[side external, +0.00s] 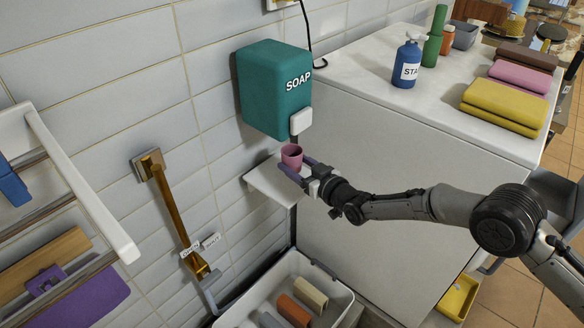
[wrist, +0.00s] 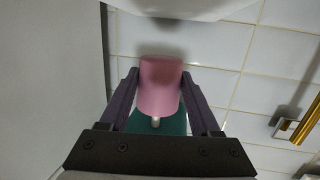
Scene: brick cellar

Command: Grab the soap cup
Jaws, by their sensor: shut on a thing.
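The soap cup (side external: 292,157) is a small pink cup, upright in the side external view, just below the dispenser's white nozzle and above a small white shelf. It also shows in the wrist view (wrist: 160,84), between the two fingers. My gripper (side external: 297,167) is shut on the cup, with one dark purple finger on each side; the fingers also flank it in the wrist view (wrist: 160,92). The green dispenser marked SOAP (side external: 273,90) hangs on the tiled wall. Whether the cup touches the shelf cannot be told.
A white shelf (side external: 268,184) juts from the wall under the cup. A white counter (side external: 440,100) at the right bears a blue bottle (side external: 408,62) and folded towels (side external: 503,103). A brass lever (side external: 175,210) is on the wall.

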